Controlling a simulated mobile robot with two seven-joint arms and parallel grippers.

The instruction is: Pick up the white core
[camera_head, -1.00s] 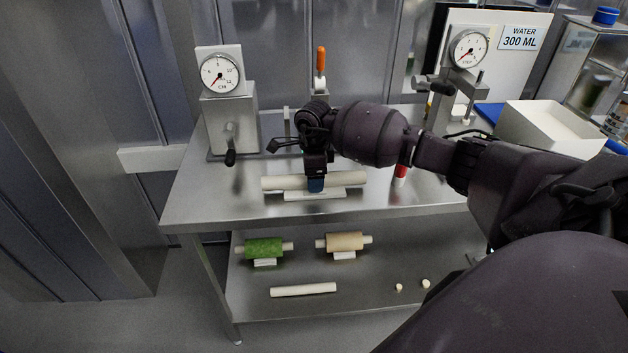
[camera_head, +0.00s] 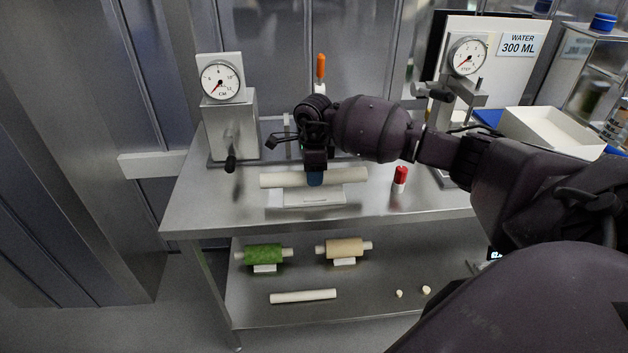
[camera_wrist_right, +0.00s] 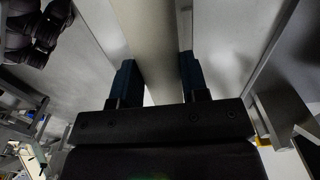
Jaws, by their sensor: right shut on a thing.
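The white core (camera_head: 342,175) is a long pale cylinder lying level across the steel table's upper surface in the head view. My right gripper (camera_head: 315,179) comes down from above and is shut on the core near its middle. The core is held just above a white cradle (camera_head: 306,198). In the right wrist view the core (camera_wrist_right: 148,45) runs between the two blue fingers of the right gripper (camera_wrist_right: 157,84). My left gripper is not seen in the head view.
Dial gauges (camera_head: 222,80) and (camera_head: 467,55) stand at the table's back left and back right. A white bin (camera_head: 553,130) is further right. The lower shelf holds a green roll (camera_head: 264,252), a tan roll (camera_head: 343,247) and another pale core (camera_head: 303,296).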

